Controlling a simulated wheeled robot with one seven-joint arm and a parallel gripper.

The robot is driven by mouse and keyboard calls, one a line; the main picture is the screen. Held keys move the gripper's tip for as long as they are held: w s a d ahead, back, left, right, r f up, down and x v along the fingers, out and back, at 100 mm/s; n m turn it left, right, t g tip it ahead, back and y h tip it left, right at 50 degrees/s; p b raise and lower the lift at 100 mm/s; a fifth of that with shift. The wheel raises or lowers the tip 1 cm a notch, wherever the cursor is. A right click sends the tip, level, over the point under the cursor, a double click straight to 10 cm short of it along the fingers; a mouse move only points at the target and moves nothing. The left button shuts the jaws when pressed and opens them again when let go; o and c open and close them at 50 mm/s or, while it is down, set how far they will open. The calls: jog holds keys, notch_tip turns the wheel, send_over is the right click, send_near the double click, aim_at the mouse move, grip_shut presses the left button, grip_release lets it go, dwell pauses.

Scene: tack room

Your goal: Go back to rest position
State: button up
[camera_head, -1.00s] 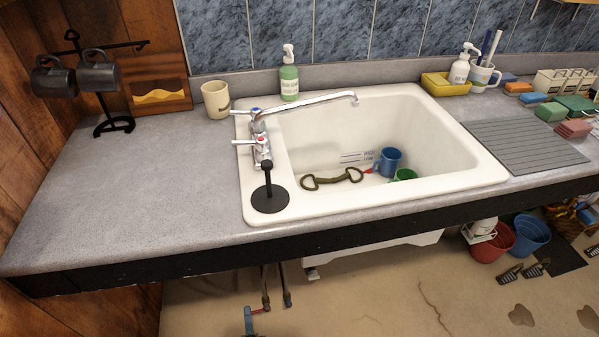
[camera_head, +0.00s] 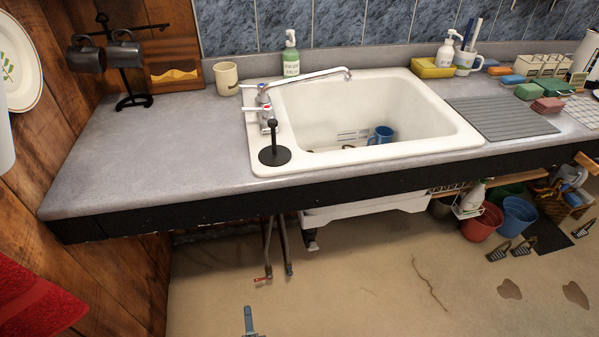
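I do not see my gripper's fingers in the head view. A small blue-grey piece stands at the bottom edge, left of centre; it keeps its place in the picture while the scene shifts, so it may be part of me, but I cannot tell which part. The task names no object. The white sink (camera_head: 350,160) is set in the grey counter (camera_head: 150,165), and nothing of mine is seen over either. A blue mug (camera_head: 380,135) stands in the sink. The sink's near rim hides most of a dark item beside it.
A black stand (camera_head: 274,155) is at the sink's left rim, near the tap (camera_head: 310,77). A mug rack (camera_head: 130,75) and beige mug (camera_head: 226,78) stand behind left. Red (camera_head: 482,222) and blue (camera_head: 517,215) buckets sit under the counter.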

jog(key=w+d+r+m+g+h, duration=0.3)
jog(key=d+r+m+g+h, duration=0.25)
jog(key=r+m, duration=0.4)
jog(key=w+d+r+m+g+h, duration=0.2)
jog(key=d+r+m+g+h, duration=0.35)
jog(key=r+m, duration=0.4)
jog(key=w+d+r+m+g+h, duration=0.3)
jog(key=d+r+m+g+h, duration=0.4)
jog(key=m, duration=0.5)
jog(key=s+d+r+m+y, duration=0.4)
jog(key=r+m, duration=0.3)
jog(key=m, duration=0.1)
jog(key=s+d+r+m+y, duration=0.4)
jog(key=r+m+y, duration=0.1)
jog(key=r+m, duration=0.3)
jog(key=s+d+r+m+t+y, duration=0.1)
jog(key=s+d+r+m+y, duration=0.3)
jog(key=r+m, duration=0.3)
jog(key=shift+s+d+r+m+y, duration=0.2)
jog(key=shift+s+d+m+y, duration=0.05)
jog(key=shift+s+m+y, duration=0.4)
jog(key=shift+w+d, duration=0.1)
jog(key=shift+w, duration=0.05)
